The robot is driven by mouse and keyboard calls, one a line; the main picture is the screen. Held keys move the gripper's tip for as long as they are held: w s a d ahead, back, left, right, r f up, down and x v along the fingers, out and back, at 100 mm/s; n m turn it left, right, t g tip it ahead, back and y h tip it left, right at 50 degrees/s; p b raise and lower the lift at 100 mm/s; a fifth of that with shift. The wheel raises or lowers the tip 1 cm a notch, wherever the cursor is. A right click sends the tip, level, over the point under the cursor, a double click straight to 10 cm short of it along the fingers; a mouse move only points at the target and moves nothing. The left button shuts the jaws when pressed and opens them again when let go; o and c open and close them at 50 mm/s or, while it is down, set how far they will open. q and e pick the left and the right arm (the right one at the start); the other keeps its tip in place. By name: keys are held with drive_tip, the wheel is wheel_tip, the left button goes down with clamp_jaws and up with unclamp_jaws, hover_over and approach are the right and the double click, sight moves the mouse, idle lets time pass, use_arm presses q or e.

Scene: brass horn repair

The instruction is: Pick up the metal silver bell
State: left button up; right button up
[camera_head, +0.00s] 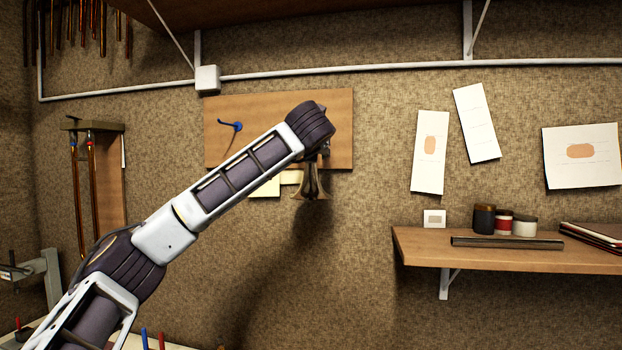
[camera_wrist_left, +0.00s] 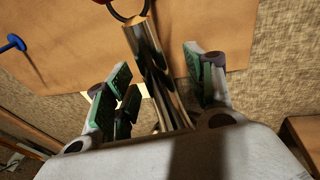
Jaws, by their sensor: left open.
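The metal silver bell (camera_head: 311,185) hangs at the lower right of a wooden board on the wall, mouth down. In the left wrist view the shiny bell (camera_wrist_left: 152,60) stands between my left gripper's green-padded fingers, with a dark ring at its top. My left gripper (camera_wrist_left: 158,80) is open, its fingers on either side of the bell with a visible gap on the right. Contact on the left side cannot be told. In the head view my wrist hides most of the gripper and the bell's top. My right gripper is in neither view.
The wooden board (camera_head: 280,108) bears a blue hook (camera_head: 237,126) left of the bell. A wooden shelf (camera_head: 500,250) with several jars and a dark bar stands out at the right. Papers hang above it. Wall space between board and shelf is clear.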

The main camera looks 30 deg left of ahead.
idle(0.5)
use_arm(q)
clamp_jaws()
